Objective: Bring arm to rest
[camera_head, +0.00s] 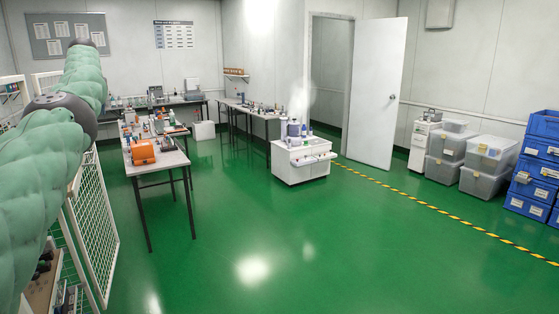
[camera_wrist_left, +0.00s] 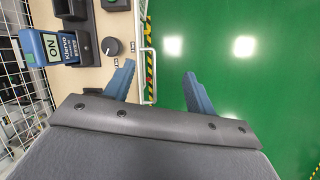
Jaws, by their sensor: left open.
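My left arm (camera_head: 60,130) rises along the left side of the head view; its gripper is out of that picture. In the left wrist view my left gripper (camera_wrist_left: 158,72) is open, with two blue fingers apart and nothing between them. The fingers point over the edge of a beige shelf, with green floor beyond. A blue handheld tester (camera_wrist_left: 45,47) with a green ON label lies on the shelf, left of the fingers and apart from them. My right gripper is in neither view.
A white wire rack (camera_head: 92,230) stands close at the left. A workbench (camera_head: 150,160) with orange equipment is behind it. A white cart (camera_head: 300,165) stands mid-room. Clear bins (camera_head: 488,165) and blue crates (camera_head: 535,165) are at the right. The green floor (camera_head: 330,240) in front is clear.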

